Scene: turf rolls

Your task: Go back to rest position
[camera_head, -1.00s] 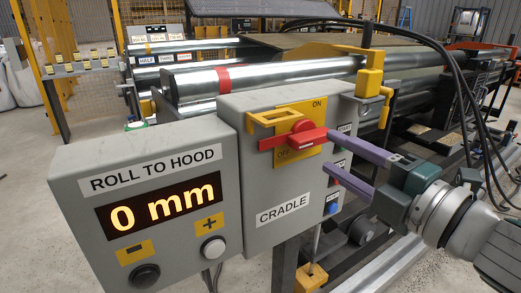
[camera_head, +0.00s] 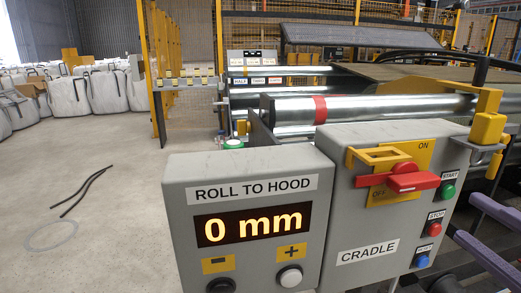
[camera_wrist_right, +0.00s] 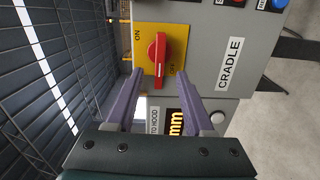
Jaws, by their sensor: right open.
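My right gripper (camera_head: 466,215) shows at the right edge of the head view, its two purple fingers apart and empty. The red switch handle (camera_head: 412,181) lies roughly level on its yellow ON/OFF plate on the grey cradle box (camera_head: 370,225). The fingertips stand to the right of the handle and apart from it. In the right wrist view the open fingers (camera_wrist_right: 158,88) point towards the red handle (camera_wrist_right: 157,55), which shows beyond and between them. My left gripper is not in view.
A grey "ROLL TO HOOD" box (camera_head: 250,170) reads 0 mm, with buttons below. Start, stop and reset buttons line the cradle box's right side. Shiny rollers (camera_head: 375,107) lie behind. Open floor (camera_head: 105,190) is at left, with dark strips on it and white bags (camera_head: 110,90) beyond.

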